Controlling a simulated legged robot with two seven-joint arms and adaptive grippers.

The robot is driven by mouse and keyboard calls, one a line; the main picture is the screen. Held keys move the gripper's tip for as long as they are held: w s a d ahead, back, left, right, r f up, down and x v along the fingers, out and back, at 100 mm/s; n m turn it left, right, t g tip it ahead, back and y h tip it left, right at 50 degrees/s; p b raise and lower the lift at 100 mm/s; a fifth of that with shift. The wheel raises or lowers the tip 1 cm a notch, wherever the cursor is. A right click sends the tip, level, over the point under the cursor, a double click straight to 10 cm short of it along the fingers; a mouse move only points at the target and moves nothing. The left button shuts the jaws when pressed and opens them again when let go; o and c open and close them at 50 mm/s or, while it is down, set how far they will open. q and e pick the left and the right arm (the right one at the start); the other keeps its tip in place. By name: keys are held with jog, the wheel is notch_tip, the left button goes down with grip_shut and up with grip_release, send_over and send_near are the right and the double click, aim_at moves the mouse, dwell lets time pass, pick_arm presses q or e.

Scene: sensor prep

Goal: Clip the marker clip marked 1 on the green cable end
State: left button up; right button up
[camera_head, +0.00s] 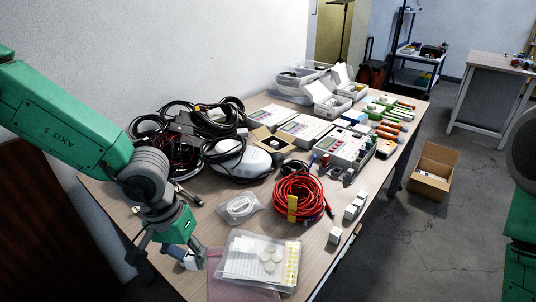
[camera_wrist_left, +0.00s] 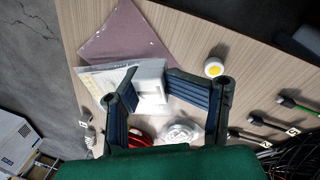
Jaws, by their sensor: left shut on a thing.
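My left gripper (camera_head: 183,256) is low over the near left part of the table, left of the clear plastic case. In the left wrist view its fingers (camera_wrist_left: 148,88) are shut on a white, block-like marker clip (camera_wrist_left: 151,78); I cannot read its number. Dark cable ends lie on the table to the right in that view. One has a green end (camera_wrist_left: 286,100), apart from the held clip. Others carry small white tags (camera_wrist_left: 293,132). In the head view the cable ends (camera_head: 187,193) show small behind my left gripper. My right gripper is out of view.
A clear case (camera_head: 233,266) lies on a mauve sheet (camera_head: 228,295). Several white blocks (camera_head: 335,235) line the right edge. A round white-and-yellow item (camera_wrist_left: 213,67) sits near the fingers.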

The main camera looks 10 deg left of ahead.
pick_arm(q)
jog(key=w+a+n+y, duration=0.1)
jog(key=w+a+n, duration=0.3)
jog(key=n, duration=0.3)
jog(key=w+a+f+n+t+y, duration=0.1)
jog(key=w+a+n, duration=0.4)
jog(key=a+n, duration=0.1)
jog(key=w+a+f+n+t+y, duration=0.1)
jog(key=w+a+n, duration=0.4)
jog(key=n, duration=0.4)
jog(key=shift+w+a+f+b, duration=0.15)
jog(key=shift+w+a+b, duration=0.1)
jog(key=shift+b, duration=0.05)
jog(key=a+n, duration=0.2)
jog(key=w+a+n, duration=0.1)
jog(key=a+n, duration=0.2)
jog(key=w+a+n+g+y, duration=0.1)
jog(key=a+n, duration=0.1)
jog(key=n, duration=0.1)
jog(key=shift+a+f, duration=0.35)
jog(key=shift+a, duration=0.05)
jog(key=shift+a+f+n, duration=0.1)
jog(key=shift+n, duration=0.2)
notch_tip(320, 180, down, 5)
jog(key=b, duration=0.5)
jog(key=shift+s+r, duration=0.1)
jog(key=shift+r, duration=0.1)
jog(key=shift+p, duration=0.75)
jog(key=shift+f, duration=0.45)
